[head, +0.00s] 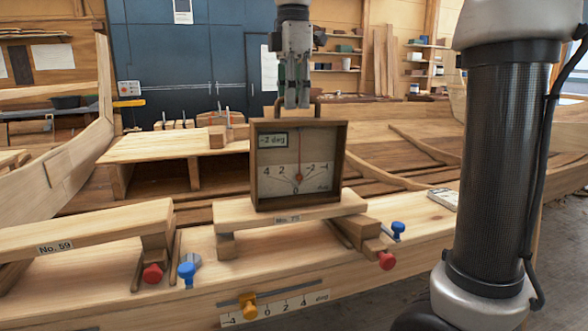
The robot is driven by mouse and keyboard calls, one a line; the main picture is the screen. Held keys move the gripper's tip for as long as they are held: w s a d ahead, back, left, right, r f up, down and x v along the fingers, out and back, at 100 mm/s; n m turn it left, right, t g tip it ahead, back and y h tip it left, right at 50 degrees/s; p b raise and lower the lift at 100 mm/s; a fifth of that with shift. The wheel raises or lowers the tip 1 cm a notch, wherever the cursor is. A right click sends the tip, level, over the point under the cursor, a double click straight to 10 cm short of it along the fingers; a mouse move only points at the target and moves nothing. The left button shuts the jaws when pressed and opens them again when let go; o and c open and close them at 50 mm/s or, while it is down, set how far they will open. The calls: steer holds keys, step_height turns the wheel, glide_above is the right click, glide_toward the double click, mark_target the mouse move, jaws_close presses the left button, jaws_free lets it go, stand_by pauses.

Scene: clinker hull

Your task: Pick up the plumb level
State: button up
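The plumb level (297,162) is a square wooden box with a pale dial face, a pointer and a small "-2 deg" display. It stands upright on a short wooden plank (235,215) labelled with a number. The fingers look close together. I cannot tell whether they are around the handle, in front of it, or gripping it.
Another plank (80,232), marked "No. 59", lies at the left. Red knobs (387,261) and blue knobs (398,228) stick out near the supports. A scale with an orange slider (248,306) is on the front beam. A wooden bench (165,148) stands behind, left of the level.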

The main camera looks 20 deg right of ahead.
mark_target(294, 119)
steer(key=f, duration=0.5)
steer(key=shift+s+f, duration=0.1)
steer(key=shift+s, duration=0.3)
jaws_close()
